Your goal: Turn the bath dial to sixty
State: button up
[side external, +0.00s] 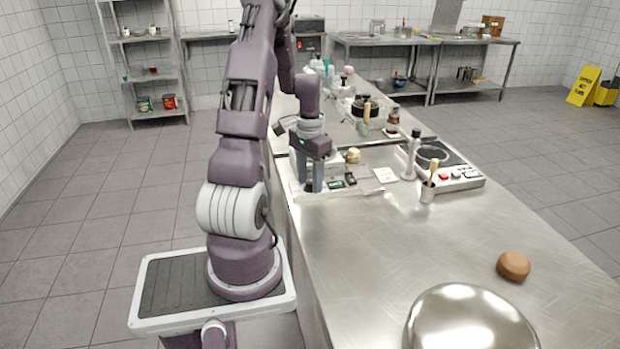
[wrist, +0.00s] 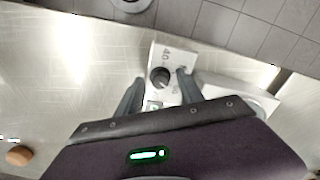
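The bath dial (wrist: 160,77) is a dark round knob on a white panel in the wrist view. A printed 40 is readable beside it; other marks are too blurred or covered to read. The bath unit (side external: 372,188) is a low white appliance on the steel counter, with small green displays on its front. My gripper (side external: 311,188) points down over its near left part. In the wrist view my gripper's two fingers (wrist: 160,76) are apart, one on each side of the dial. I cannot tell whether they touch it. The side view does not show the dial clearly.
A hotplate (side external: 450,172) with red buttons and a small cup of utensils (side external: 427,192) stand right of the bath. A brown round object (side external: 514,265) and a steel bowl (side external: 470,322) are nearer the camera. Bottles and pots crowd the far counter. The counter's middle is clear.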

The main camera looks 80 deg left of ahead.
aim_at(310, 182)
notch_tip(310, 182, up, 7)
jog(key=shift+r, duration=0.1)
dwell(0.5)
jog(key=w+d+r+m+t, duration=0.1)
jog(key=w+d+r, duration=0.1)
jog(key=d+r, duration=0.35)
jog(key=w+d+r+m+t+y, duration=0.1)
jog(key=d+r, duration=0.1)
jog(key=d, duration=0.6)
jog(key=w+d+r+m+t, duration=0.1)
jog(key=w+d+r, duration=0.15)
jog(key=d, duration=0.45)
jog(key=s+d+r+m+t+h, duration=0.1)
jog(key=s+d+r+m+t, duration=0.1)
jog(key=s+d, duration=0.7)
jog(key=d, duration=0.4)
jog(key=shift+r+t, duration=0.3)
jog(key=shift+r, duration=0.05)
